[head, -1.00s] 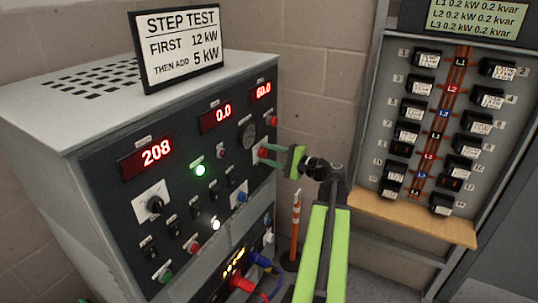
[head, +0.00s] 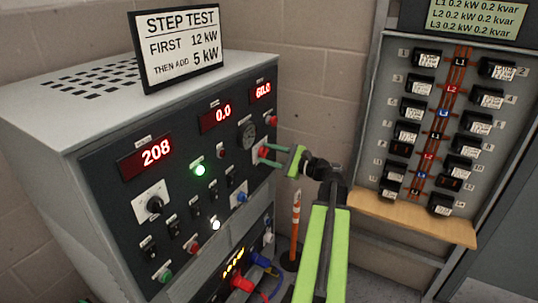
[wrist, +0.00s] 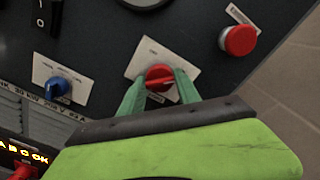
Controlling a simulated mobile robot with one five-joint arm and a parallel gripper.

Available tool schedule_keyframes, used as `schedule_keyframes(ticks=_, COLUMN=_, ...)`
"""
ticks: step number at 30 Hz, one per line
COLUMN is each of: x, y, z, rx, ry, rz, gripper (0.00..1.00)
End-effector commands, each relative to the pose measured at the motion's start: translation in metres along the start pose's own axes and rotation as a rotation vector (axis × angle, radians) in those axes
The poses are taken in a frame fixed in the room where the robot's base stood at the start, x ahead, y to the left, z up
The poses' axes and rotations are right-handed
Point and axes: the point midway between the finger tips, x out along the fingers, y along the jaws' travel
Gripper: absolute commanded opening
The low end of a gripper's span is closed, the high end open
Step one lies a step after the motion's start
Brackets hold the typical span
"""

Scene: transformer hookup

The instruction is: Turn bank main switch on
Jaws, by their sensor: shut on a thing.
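The bank main switch looks to be the red rotary knob (wrist: 160,77) on a white plate on the load bank's front panel; in the head view the red knob (head: 263,152) is partly covered. My gripper (wrist: 160,82) is shut on this knob, one green finger on each side of it. In the head view my gripper (head: 272,156) reaches the right side of the panel from the right. The knob's label is too small to read, and the green body of my gripper hides the area below it.
The load bank (head: 90,150) shows 208, 0.0 and 60.0. A green lamp (head: 200,170) and a white lamp (head: 216,224) are lit. A red button (wrist: 238,40) and a blue knob (wrist: 57,86) flank the switch. A breaker panel (head: 440,120) stands right; an orange post (head: 296,222) stands behind my arm.

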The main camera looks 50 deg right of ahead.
Motion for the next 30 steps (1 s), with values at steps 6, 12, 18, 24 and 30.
schedule_keyframes(ticks=6, x=0.000, y=0.000, z=0.000, rx=0.002, ry=0.001, rz=-0.001, gripper=0.00)
schedule_keyframes(ticks=12, x=0.000, y=0.000, z=0.000, rx=0.001, ry=0.000, rz=0.000, gripper=0.50)
schedule_keyframes(ticks=18, x=0.000, y=0.000, z=0.000, rx=0.001, ry=0.000, rz=0.000, gripper=0.61)
schedule_keyframes(ticks=24, x=-0.001, y=0.000, z=0.000, rx=0.000, ry=0.000, rz=0.000, gripper=0.61)
schedule_keyframes(ticks=30, x=-0.033, y=0.000, z=0.000, rx=0.000, ry=0.003, rz=-0.003, gripper=0.61)
